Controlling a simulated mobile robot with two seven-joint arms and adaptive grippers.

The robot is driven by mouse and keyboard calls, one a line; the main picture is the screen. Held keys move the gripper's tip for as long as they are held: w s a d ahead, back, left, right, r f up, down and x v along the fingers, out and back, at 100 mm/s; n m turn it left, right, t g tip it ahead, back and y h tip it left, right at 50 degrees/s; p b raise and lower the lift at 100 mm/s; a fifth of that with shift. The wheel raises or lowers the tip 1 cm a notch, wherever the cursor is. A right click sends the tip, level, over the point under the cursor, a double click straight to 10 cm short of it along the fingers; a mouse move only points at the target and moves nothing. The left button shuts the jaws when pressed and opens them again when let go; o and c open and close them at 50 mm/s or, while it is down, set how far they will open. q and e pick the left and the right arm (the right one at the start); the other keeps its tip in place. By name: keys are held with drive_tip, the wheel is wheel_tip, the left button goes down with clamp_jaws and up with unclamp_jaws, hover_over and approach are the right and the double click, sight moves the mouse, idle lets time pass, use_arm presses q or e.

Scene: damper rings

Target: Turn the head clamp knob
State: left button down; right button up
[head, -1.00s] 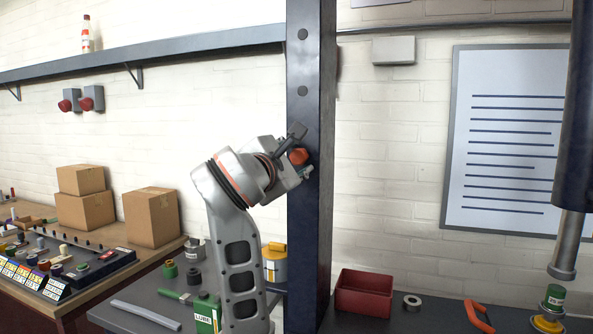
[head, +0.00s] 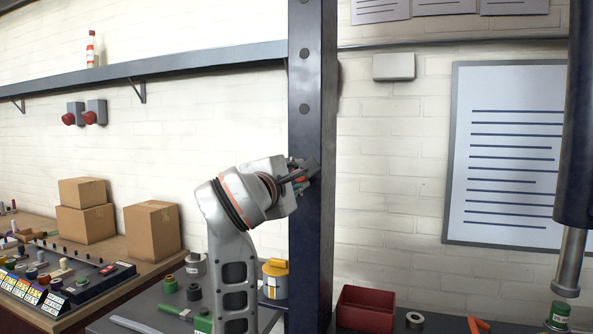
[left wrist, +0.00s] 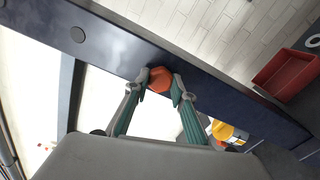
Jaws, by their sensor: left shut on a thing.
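The head clamp knob is an orange knob (left wrist: 160,80) on the dark blue upright post (left wrist: 205,83). In the left wrist view it sits between my left gripper's fingertips (left wrist: 160,84), which touch it from both sides. In the head view my left gripper (head: 302,176) is at the front of the post (head: 312,120), about mid-height, and its fingers mostly hide the knob. My right gripper is in neither current view.
A dark cylinder with a grey rod (head: 570,262) hangs at the right. A red bin (head: 365,310) and a metal ring (head: 414,319) lie on the bench beyond the post. Cardboard boxes (head: 152,230) stand at the left. A shelf (head: 180,64) runs along the wall.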

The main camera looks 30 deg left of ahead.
use_arm(q)
drive_tip(key=shift+r+m, duration=0.1)
drive_tip(key=shift+m, duration=1)
drive_tip(key=c, duration=2)
unclamp_jaws()
drive_tip(key=shift+m+p, duration=0.5)
drive_tip(key=o, duration=0.4)
drive_tip(key=shift+c, duration=0.2)
drive_tip(key=shift+d, duration=0.1)
drive_tip(key=shift+s, duration=0.1)
drive_tip(key=shift+s, duration=0.1)
drive_tip(key=shift+p+v, duration=0.55)
drive_tip(key=shift+v, duration=0.25)
